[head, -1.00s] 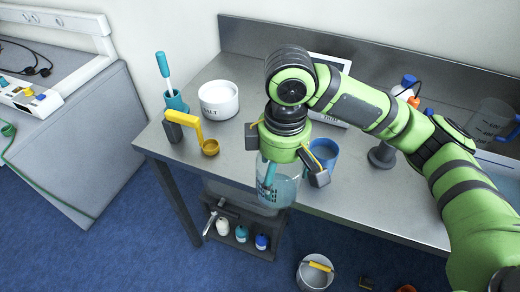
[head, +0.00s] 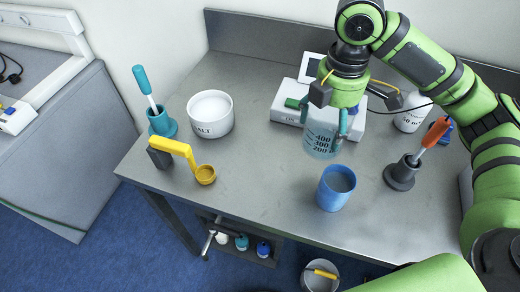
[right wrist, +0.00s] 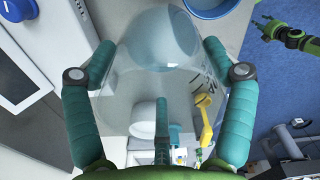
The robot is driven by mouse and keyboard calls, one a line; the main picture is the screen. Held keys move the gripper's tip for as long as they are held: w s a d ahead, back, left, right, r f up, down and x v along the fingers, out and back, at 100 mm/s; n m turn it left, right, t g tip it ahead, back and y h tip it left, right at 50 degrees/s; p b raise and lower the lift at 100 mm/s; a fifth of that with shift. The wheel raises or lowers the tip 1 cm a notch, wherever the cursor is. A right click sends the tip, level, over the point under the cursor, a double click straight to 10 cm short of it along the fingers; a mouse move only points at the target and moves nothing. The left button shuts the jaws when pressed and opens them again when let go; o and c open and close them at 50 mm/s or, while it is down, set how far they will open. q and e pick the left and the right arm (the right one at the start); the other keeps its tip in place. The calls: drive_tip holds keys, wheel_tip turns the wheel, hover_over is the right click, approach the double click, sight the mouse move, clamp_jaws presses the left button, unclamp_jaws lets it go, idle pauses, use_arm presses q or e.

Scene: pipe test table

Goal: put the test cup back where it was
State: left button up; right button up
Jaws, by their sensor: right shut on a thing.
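My right gripper (head: 335,118) is shut on a clear beaker (head: 320,142) with dark volume marks, held roughly upright. In the right wrist view its teal fingers close around the clear wall of the beaker (right wrist: 165,75). The beaker is in front of the white device with a green display (head: 288,110) and behind the blue cup (head: 335,190). I cannot tell whether its base touches the table. The blue cup stands on the table, apart from the gripper. My left gripper (right wrist: 266,28) shows small at the right wrist view's top right; its jaws are unclear.
The salt pot (head: 211,115), a teal holder with a handled tool (head: 162,122) and a yellow ladle (head: 190,158) on a dark block stand left. A dark stand with an orange-handled tool (head: 402,172) and a white labelled container (head: 412,115) are right. The front middle tabletop is clear.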

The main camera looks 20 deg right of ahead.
drive_tip(key=shift+w+a, duration=0.2)
drive_tip(key=a+f+p, duration=0.1)
drive_tip(key=a+f, duration=0.2)
drive_tip(key=w+a+f+p, duration=0.1)
drive_tip(key=a+f, duration=0.2)
drive_tip(key=a, duration=0.1)
drive_tip(key=a+f+p, duration=0.1)
drive_tip(key=a+f, duration=0.2)
drive_tip(key=f, duration=0.1)
drive_tip(key=shift+w+a+p, duration=0.35)
drive_tip(key=shift+w, duration=0.05)
drive_tip(key=shift+f, duration=0.25)
use_arm(q)
drive_tip(key=shift+g, duration=0.3)
drive_tip(key=shift+s+r, duration=1.7)
drive_tip(key=shift+r, duration=0.1)
use_arm(e)
drive_tip(key=shift+f, duration=0.15)
drive_tip(key=o, duration=1.3)
drive_tip(key=shift+f, duration=0.1)
drive_tip(key=shift+c, duration=0.2)
